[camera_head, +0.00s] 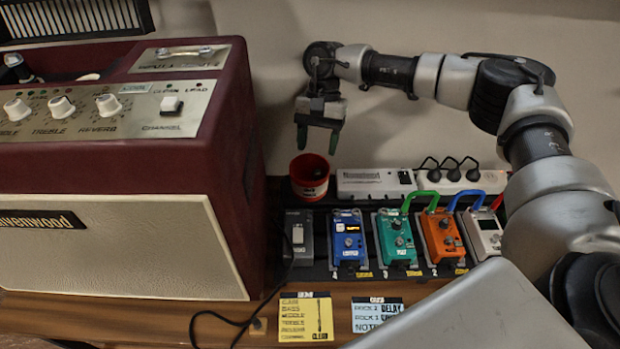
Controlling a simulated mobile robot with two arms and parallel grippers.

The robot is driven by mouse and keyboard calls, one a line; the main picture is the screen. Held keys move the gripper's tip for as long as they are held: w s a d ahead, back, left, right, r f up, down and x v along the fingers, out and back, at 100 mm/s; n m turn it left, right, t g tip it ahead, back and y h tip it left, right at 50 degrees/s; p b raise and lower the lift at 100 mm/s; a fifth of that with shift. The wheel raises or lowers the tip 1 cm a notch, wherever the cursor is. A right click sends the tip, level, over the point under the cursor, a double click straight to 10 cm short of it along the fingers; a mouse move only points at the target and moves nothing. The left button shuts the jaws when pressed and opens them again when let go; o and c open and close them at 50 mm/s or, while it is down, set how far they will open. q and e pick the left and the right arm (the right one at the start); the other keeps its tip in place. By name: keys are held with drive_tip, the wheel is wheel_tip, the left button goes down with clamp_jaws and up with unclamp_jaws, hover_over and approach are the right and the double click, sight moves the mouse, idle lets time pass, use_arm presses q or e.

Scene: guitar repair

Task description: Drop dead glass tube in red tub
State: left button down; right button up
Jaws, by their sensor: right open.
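The red tub (310,189) is a small round cup with a dark inside. It stands against the wall at the back, between the amplifier and the power strip. My right gripper (318,142) hangs above the tub, pointing down, with its two dark fingers apart and nothing visible between them. A gap shows between the fingertips and the tub's rim. A small dark shape shows inside the tub, too unclear to name. I cannot make out the dead glass tube for certain. My left gripper is not in view.
The maroon amplifier (235,150) fills the left side, close to the tub. A white power strip (375,182) with black plugs lies right of the tub. Several pedals, including a blue one (348,243), stand in front. Yellow (305,318) and pale notes (377,314) lie at the table's front.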

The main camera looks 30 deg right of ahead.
drive_tip(key=shift+r, duration=0.1)
drive_tip(key=shift+r, duration=0.35)
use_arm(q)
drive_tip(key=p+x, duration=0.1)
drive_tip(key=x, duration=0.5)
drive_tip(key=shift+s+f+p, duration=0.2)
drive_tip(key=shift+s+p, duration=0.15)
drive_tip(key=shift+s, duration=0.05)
use_arm(e)
drive_tip(key=s+d+r, duration=0.6)
drive_tip(key=s+r, duration=0.3)
drive_tip(key=r, duration=0.1)
drive_tip(key=shift+s+d, duration=0.2)
drive_tip(key=shift+s, duration=0.2)
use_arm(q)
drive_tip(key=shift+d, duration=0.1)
